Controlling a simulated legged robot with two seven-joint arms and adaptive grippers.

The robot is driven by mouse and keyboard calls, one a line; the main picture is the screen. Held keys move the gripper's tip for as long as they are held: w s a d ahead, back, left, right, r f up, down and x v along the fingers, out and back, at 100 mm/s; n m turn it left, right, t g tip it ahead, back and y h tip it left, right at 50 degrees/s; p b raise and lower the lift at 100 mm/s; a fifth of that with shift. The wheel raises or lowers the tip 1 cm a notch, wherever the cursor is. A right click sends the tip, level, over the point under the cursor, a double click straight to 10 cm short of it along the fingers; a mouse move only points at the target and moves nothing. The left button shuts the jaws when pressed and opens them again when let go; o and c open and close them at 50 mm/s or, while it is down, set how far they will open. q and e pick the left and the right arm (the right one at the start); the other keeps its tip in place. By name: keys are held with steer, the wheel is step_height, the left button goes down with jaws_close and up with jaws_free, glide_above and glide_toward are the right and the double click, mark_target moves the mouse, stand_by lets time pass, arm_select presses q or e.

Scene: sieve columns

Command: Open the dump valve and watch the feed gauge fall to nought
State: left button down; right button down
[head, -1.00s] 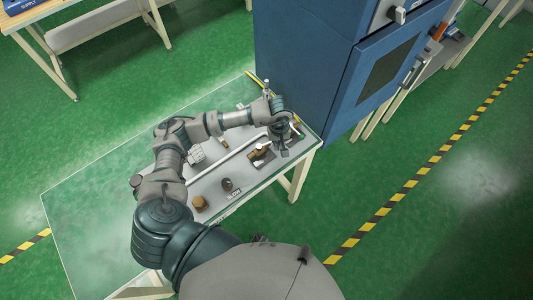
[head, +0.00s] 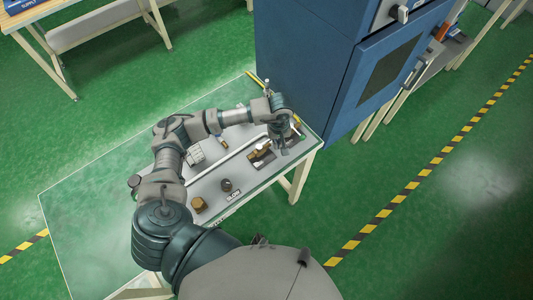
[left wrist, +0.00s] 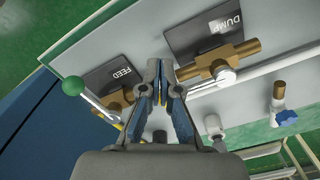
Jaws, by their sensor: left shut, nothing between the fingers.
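The dump valve is a brass body (left wrist: 218,60) beside a dark plate marked DUMP (left wrist: 210,32) in the left wrist view. A pale metal part lies over its lower side. In the head view a brass valve (head: 262,155) sits near the table's right end. My left gripper (left wrist: 160,66) is shut and empty, its tips between the FEED plate (left wrist: 114,75) and the dump valve. In the head view this gripper (head: 285,146) is just right of the brass valve. I cannot make out a feed gauge. My right gripper is not in view.
A lever with a green ball (left wrist: 73,86) runs to a brass valve by the FEED plate. A small valve with a blue handle (left wrist: 287,118) stands at the right. A tall blue cabinet (head: 305,70) borders the table. The table's left part (head: 90,210) is clear.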

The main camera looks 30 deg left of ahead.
arm_select(q)
step_height(320, 180, up, 8)
steer(key=p, duration=0.3)
steer(key=shift+p, duration=0.3)
steer(key=shift+f, duration=0.1)
